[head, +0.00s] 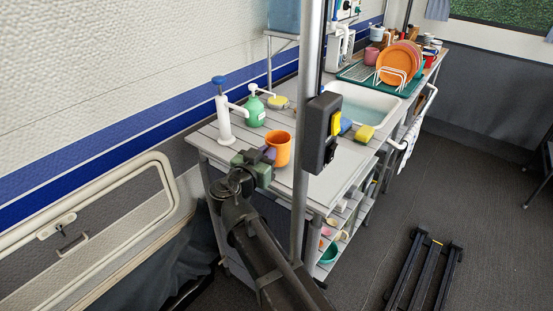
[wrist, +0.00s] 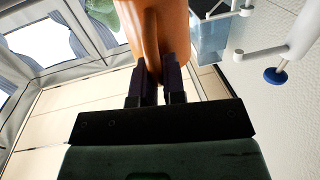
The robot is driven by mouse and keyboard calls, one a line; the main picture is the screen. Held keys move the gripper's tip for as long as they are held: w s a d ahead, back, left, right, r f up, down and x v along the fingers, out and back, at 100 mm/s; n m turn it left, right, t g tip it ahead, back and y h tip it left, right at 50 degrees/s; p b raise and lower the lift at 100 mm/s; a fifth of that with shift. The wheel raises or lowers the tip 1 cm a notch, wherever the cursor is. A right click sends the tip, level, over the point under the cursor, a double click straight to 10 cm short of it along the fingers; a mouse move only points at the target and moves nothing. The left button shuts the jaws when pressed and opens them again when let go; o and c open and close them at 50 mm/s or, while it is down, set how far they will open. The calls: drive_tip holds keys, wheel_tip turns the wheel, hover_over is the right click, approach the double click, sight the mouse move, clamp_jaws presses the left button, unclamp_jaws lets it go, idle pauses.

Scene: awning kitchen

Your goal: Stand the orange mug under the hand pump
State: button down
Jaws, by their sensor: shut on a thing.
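The orange mug (head: 279,148) is upright over the near part of the grey slatted counter; I cannot tell whether its base touches the counter. My gripper (head: 268,155) is shut on the mug's handle. In the wrist view, the two dark purple fingers of my gripper (wrist: 157,86) close around the handle of the orange mug (wrist: 135,22). The white hand pump (head: 224,122) with a blue knob stands on the counter to the left of the mug, its spout pointing right. The mug is apart from the pump. The pump also shows in the wrist view (wrist: 299,38).
A green pump bottle (head: 255,110) stands behind the mug, with a small yellow item (head: 278,102) beyond it. A grey post (head: 302,190) rises right of the mug. The sink (head: 370,108), a yellow sponge (head: 365,132) and a plate rack (head: 391,76) are farther right.

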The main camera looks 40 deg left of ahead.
drive_tip(key=a, duration=0.7)
drive_tip(key=a+f, duration=0.1)
drive_tip(key=a, duration=0.3)
drive_tip(key=shift+w+b, duration=0.1)
drive_tip(key=shift+b, duration=0.25)
drive_tip(key=shift+d, duration=0.15)
drive_tip(key=shift+f+b, duration=0.45)
drive_tip(key=c, duration=1.1)
unclamp_jaws()
drive_tip(key=s+d, duration=0.1)
drive_tip(key=s, duration=1)
drive_tip(key=shift+d+r, duration=0.15)
drive_tip(key=shift+d, duration=0.05)
